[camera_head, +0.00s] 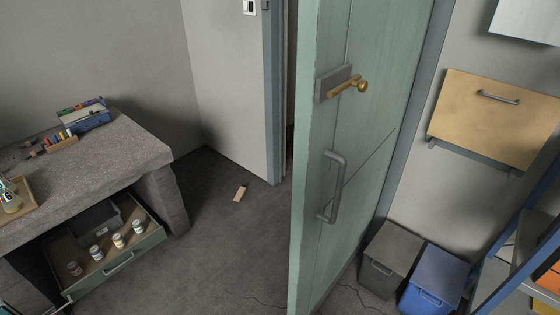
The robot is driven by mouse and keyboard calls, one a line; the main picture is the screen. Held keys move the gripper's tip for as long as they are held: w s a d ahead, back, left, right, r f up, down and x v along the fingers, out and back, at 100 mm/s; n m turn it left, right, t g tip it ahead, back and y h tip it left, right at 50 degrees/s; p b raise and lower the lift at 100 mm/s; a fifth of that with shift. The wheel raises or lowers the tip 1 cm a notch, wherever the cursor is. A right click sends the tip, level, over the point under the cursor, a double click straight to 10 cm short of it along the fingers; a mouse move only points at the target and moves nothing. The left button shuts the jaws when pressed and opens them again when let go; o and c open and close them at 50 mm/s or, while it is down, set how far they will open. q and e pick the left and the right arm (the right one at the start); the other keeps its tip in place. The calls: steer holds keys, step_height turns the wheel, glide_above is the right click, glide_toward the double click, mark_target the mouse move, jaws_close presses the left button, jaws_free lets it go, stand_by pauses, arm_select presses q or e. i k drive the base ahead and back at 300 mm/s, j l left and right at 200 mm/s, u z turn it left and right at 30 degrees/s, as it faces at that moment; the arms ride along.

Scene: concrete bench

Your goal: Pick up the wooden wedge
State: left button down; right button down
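The wooden wedge (240,193) is a small light-brown block. It lies on the dark floor, in the middle of the head view, left of the green door. Nothing touches it and nothing covers it. Neither of my grippers shows in the head view.
The green door (362,150) stands open right of the wedge. A concrete bench (95,160) with an open drawer (135,262) holding small jars is at the left. A grey bin (390,262) and a blue bin (433,282) stand at the right. Floor around the wedge is clear.

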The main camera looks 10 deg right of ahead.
mark_target(242, 191)
steer(key=i+j, duration=0.6)
steer(key=j, duration=0.15)
steer(key=i+j+u, duration=0.15)
steer(key=i, duration=0.35)
steer(key=i+j+u, duration=0.1)
steer(key=i, duration=0.4)
steer(key=i+j+u, duration=0.15)
steer(key=i, duration=0.35)
